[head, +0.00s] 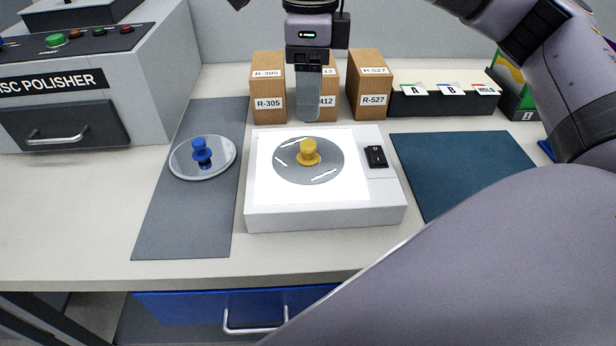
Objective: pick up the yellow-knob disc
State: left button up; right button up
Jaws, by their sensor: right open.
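The yellow-knob disc (330,168) is a grey round disc with a yellow knob (308,150) at its middle. It lies on the bright white top of a light box (262,188). White slots or marks show on its face. My right gripper (309,118) hangs pointing down, above and behind the yellow knob in the head view, apart from it and empty. Its fingers line up one behind the other, so the gap between them is hidden. My left gripper is not in the head view.
A blue-knob disc (180,160) lies on a grey mat (182,225) at the left. Cardboard boxes (268,105) stand behind the light box, close to my gripper. A black switch (376,155) is on the box's right. A dark blue mat (465,170), black file tray (440,103) and disc polisher (80,85) surround it.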

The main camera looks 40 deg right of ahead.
aim_at(309, 143)
notch_tip(309, 143, down, 8)
jog(key=shift+w+f, duration=0.1)
grip_shut()
dwell(0.5)
